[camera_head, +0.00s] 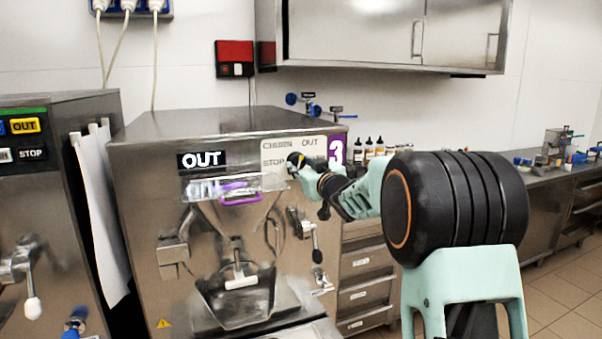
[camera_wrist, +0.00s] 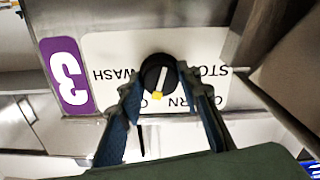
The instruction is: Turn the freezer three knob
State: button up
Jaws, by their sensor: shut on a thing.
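The freezer three knob (camera_wrist: 158,77) is round and black with a white pointer line and a yellow mark at one end. It sits on a white label panel (camera_wrist: 110,50) beside a purple "3" sticker (camera_wrist: 67,75), upside down in the wrist view. My gripper (camera_wrist: 158,82) has its two fingers on either side of the knob, shut on it. In the head view my gripper (camera_head: 296,162) is at the panel of freezer three (camera_head: 150,140), left of the purple "3" (camera_head: 335,151), and the knob is mostly hidden by the fingers.
Below the panel are a purple handle (camera_head: 240,198), a lever (camera_head: 315,240) and an outlet chute (camera_head: 240,300). Another freezer (camera_head: 30,200) stands at the left. Drawers (camera_head: 365,290) and bottles (camera_head: 374,148) are on the right. A steel wall cabinet (camera_head: 350,30) hangs above.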

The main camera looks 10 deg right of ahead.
jog(key=n+b, duration=0.4)
jog(key=n, duration=0.1)
jog(key=shift+f+n, duration=0.15)
jog(key=shift+n, duration=0.15)
jog(key=n+b, duration=0.3)
jog(key=n, duration=0.2)
jog(key=shift+b, duration=0.35)
jog(key=n+b, duration=0.2)
jog(key=n, duration=0.3)
jog(key=shift+n+b, duration=0.35)
jog(key=shift+n, duration=0.05)
jog(key=n+b, duration=0.1)
jog(key=n, duration=0.1)
jog(key=n+b, duration=0.1)
jog(key=n, duration=0.1)
jog(key=shift+r+n, duration=0.2)
jog(key=shift+n, duration=0.2)
jog(key=o, duration=1.2)
jog(key=shift+r, duration=0.1)
jog(key=shift+c, duration=0.2)
jog(key=shift+d, duration=0.1)
